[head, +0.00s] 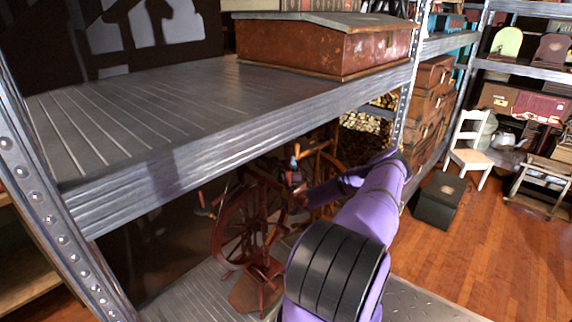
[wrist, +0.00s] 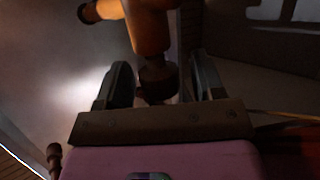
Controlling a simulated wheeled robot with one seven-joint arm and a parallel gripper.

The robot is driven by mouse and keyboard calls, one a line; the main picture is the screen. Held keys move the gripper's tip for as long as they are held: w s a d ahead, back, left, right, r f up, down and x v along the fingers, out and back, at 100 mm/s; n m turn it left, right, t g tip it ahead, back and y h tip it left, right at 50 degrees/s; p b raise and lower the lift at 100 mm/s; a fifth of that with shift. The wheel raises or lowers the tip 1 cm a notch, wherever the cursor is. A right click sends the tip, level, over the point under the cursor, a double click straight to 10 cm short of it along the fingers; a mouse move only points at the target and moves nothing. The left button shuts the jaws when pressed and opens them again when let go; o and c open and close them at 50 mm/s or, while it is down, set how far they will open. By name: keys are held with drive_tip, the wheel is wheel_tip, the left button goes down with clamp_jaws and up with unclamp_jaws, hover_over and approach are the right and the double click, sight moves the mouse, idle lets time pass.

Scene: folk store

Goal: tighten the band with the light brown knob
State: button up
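A spinning wheel with a dark red-brown wheel (head: 243,225) stands on the lower metal shelf in the head view. My purple arm reaches in under the upper shelf, and its end is close to the spinning wheel's upper parts. In the wrist view my gripper (wrist: 162,75) is open, with one dark finger on each side of a dark brown knob-like end (wrist: 157,82). Gaps show between it and both fingers. Above it is a light orange-brown turned piece (wrist: 148,28) with a rounded side end (wrist: 90,12). I cannot tell which part is the band's knob. The band is not clear.
The upper shelf (head: 130,125) passes close above my arm and carries a brown wooden box (head: 330,48). A metal upright (head: 408,85) stands just behind my arm. A black box (head: 440,200) and a white chair (head: 470,150) stand on the wooden floor at right.

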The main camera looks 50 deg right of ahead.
drive_tip(key=v, duration=1)
drive_tip(key=shift+s+a+f, duration=0.15)
drive_tip(key=shift+s+f, duration=0.1)
drive_tip(key=shift+f, duration=0.05)
